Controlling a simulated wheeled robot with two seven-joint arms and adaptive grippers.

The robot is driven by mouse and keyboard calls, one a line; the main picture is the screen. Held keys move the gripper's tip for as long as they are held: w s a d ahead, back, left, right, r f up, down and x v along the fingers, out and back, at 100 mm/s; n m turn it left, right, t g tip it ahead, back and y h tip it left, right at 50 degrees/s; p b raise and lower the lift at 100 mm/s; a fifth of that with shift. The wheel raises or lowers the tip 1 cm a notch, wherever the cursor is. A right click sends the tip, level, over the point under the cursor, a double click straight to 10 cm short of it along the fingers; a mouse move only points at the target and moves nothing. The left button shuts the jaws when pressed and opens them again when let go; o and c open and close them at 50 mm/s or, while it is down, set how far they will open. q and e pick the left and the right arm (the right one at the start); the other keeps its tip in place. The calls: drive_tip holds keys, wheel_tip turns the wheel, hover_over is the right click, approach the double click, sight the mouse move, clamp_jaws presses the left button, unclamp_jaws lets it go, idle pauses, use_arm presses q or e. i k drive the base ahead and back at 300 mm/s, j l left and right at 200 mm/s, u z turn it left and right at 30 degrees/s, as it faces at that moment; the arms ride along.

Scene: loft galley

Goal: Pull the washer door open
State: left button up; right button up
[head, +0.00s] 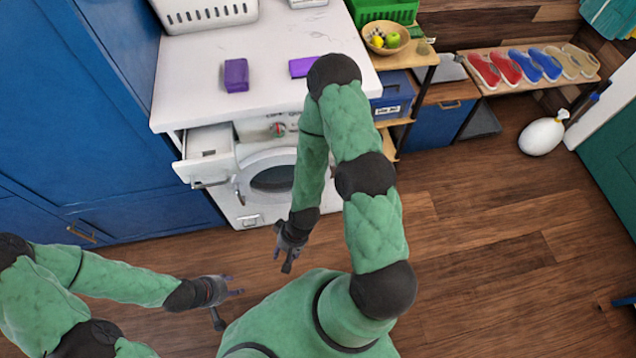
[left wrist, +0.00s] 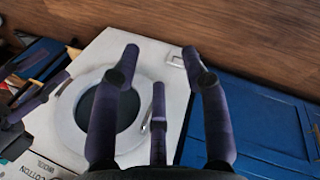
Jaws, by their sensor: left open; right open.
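The washer (head: 252,216) is white and stands under the counter. Its round door (head: 272,178) has a dark window and looks shut, with a handle (head: 240,196) at its left edge. In the left wrist view the door (left wrist: 70,118) and handle (left wrist: 148,124) show beyond my fingers. My left gripper (head: 234,285) is open and empty, in front of the washer and apart from it. Its spread fingers (left wrist: 162,58) fill the middle of the left wrist view. My right gripper (head: 285,250) is open and empty in front of the washer. My right arm hides the door's right side.
The detergent drawer (head: 204,154) sticks out above left of the door. Two purple blocks (head: 236,75) lie on the white counter (head: 190,55). Blue cabinets (head: 140,214) stand left, shelves right.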

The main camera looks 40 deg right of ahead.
sight(241, 186)
drive_tip(key=z, duration=0.8)
drive_tip(key=j+u, duration=0.35)
drive_tip(key=k+j+u, duration=0.1)
drive_tip(key=j+u, duration=0.4)
drive_tip(key=u, duration=0.2)
